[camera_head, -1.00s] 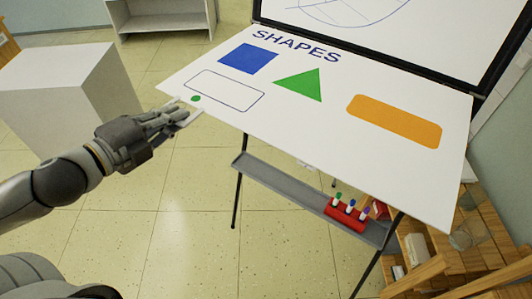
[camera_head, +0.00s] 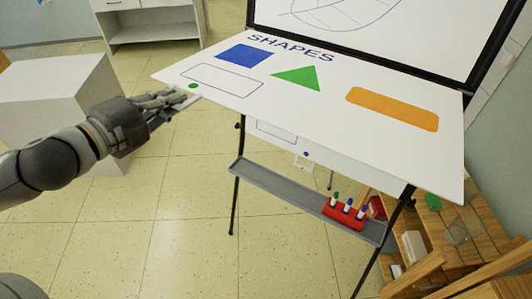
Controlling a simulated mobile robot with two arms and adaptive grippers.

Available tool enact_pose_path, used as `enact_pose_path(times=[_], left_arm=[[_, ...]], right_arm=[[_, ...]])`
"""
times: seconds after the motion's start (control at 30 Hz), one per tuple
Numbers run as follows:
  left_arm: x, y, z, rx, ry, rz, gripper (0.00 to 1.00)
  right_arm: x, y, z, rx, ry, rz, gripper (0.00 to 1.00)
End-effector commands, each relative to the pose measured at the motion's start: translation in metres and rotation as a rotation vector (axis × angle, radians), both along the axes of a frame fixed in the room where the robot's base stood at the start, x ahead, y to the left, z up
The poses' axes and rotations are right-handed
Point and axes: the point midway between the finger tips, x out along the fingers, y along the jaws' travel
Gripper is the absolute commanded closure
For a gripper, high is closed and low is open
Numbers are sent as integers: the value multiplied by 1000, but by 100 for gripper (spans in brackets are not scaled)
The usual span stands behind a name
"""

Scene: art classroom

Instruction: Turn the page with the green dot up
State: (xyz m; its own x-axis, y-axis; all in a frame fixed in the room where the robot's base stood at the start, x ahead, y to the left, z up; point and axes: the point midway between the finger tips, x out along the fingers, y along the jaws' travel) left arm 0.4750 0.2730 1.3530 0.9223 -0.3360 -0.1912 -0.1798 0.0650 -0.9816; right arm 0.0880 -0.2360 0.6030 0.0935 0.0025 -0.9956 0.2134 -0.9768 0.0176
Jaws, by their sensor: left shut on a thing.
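The white page (camera_head: 290,105) is headed "SHAPES" and shows a blue square, a green triangle, an orange bar and an outlined box. It is lifted off the easel (camera_head: 487,60) at a slant, its lower edge standing out toward me. The green dot (camera_head: 193,86) is at its near left corner. My left gripper (camera_head: 178,101) comes in from the left and is shut on this corner, beside the dot. Below the lifted page, part of a lower sheet (camera_head: 340,168) shows, with a purple dot (camera_head: 306,154). My right gripper is not in view.
The easel's grey tray (camera_head: 285,190) holds a red holder (camera_head: 343,214) with several markers. A white block (camera_head: 60,92) stands at left, close to my left arm. Wooden shelving (camera_head: 465,235) is at lower right. The middle floor is clear.

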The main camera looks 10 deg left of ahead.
Motion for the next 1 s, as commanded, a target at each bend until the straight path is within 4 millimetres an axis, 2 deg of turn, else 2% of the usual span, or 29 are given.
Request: enact_pose_path(times=[0.8,1.0], left_arm=[[15,-5,75,0,-5,1,100],[17,-6,87,1,-3,1,100]], right_arm=[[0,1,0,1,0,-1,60],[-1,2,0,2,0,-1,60]])
